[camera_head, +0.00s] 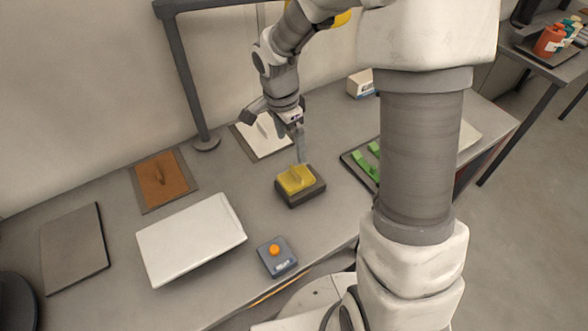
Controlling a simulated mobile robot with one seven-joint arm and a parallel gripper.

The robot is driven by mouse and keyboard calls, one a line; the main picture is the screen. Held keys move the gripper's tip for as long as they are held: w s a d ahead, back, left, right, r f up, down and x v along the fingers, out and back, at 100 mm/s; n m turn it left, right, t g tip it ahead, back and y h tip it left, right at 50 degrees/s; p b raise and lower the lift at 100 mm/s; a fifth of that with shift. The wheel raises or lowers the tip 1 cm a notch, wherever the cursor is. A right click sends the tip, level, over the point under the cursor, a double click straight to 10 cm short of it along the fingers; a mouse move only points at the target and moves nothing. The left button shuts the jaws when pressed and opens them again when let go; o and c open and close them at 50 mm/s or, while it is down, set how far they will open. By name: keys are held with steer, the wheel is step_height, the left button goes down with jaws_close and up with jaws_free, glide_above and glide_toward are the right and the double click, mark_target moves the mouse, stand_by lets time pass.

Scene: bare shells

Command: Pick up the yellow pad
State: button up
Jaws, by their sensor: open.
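The yellow pad (294,181) rests on a dark block (305,195) near the middle of the grey table. A raised grip or ridge shows on the pad's top. My gripper (280,125) is above and slightly behind the pad, with one finger reaching down close to the pad's far edge. The gripper is open and nothing shows between its fingers. I cannot tell whether the near finger touches the pad.
A white laptop-like panel (191,238), a grey box with an orange button (278,258), a brown board (161,180) and a dark flat panel (74,247) lie to the left. Green pieces (364,166) on a dark tray are at right, partly behind my arm. A grey frame post (187,85) stands behind.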

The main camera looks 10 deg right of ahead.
mark_target(296, 171)
steer(key=f, duration=0.5)
steer(key=d+f, duration=0.1)
steer(key=f, duration=0.2)
steer(key=shift+w+f, duration=0.15)
steer(key=shift+f, duration=0.1)
steer(key=shift+w+d+f+p, duration=0.1)
steer(key=shift+f+p, duration=0.15)
steer(key=shift+f, duration=0.65)
steer(key=shift+w+d+f+p, duration=0.15)
steer(key=shift+f+p, duration=0.1)
steer(key=shift+f, duration=0.65)
steer(key=shift+w+d+f+p, duration=0.1)
steer(key=shift+f+p, duration=0.15)
steer(key=shift+f, duration=0.65)
steer(key=shift+c, duration=0.2)
steer(key=c, duration=1)
steer(key=shift+c, duration=0.2)
steer(key=shift+r, duration=0.1)
